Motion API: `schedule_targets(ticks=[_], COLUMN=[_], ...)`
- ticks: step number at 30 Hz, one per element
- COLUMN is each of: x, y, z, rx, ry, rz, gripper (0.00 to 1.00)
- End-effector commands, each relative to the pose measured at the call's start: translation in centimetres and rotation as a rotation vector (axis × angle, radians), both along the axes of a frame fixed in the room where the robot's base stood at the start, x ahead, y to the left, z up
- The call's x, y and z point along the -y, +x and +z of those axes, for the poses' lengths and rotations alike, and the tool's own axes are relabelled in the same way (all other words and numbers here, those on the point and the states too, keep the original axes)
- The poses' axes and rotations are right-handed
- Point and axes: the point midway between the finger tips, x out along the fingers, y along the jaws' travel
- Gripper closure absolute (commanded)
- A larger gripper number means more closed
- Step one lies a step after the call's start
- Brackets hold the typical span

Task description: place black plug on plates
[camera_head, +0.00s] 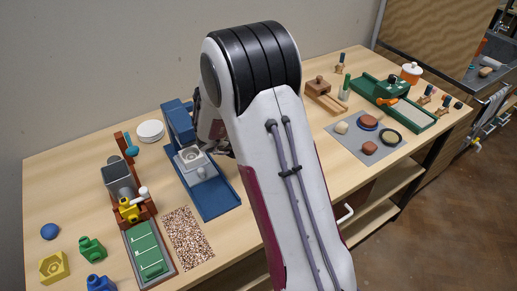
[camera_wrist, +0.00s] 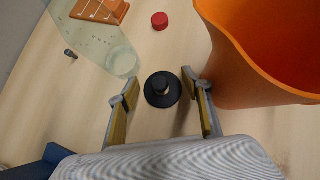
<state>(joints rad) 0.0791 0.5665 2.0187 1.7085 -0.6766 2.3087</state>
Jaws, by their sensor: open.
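A black plug (camera_wrist: 162,89), round with a wide brim and a raised centre, stands on the wooden table in the wrist view. My gripper (camera_wrist: 159,84) is open, with one finger on each side of the plug and visible gaps between. I cannot tell how far above the table the fingertips are. In the head view my arm hides the plug and the fingertips. A low stack of round white plates (camera_head: 150,131) sits on the table at the back left in the head view. It is not seen in the wrist view.
A large orange container (camera_wrist: 225,70) stands close to the right finger. A clear vessel (camera_wrist: 122,64), a red cap (camera_wrist: 160,20) and an orange rack (camera_wrist: 103,9) are beyond. A blue stand (camera_head: 210,188) lies between the plates and my arm.

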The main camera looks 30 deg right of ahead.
Motion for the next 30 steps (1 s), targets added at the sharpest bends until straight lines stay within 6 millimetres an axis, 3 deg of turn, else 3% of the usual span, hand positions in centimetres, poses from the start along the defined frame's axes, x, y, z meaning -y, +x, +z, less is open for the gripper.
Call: schedule_targets(ticks=[18, 22, 30], x=[0.32, 0.33, 0.32], y=[0.14, 0.14, 0.14], z=[-0.33, -0.33, -0.31], rx=[0.000, 0.000, 0.000], ry=[-0.001, 0.000, -0.001], rz=[0.000, 0.000, 0.000], gripper=[0.51, 0.79, 0.83])
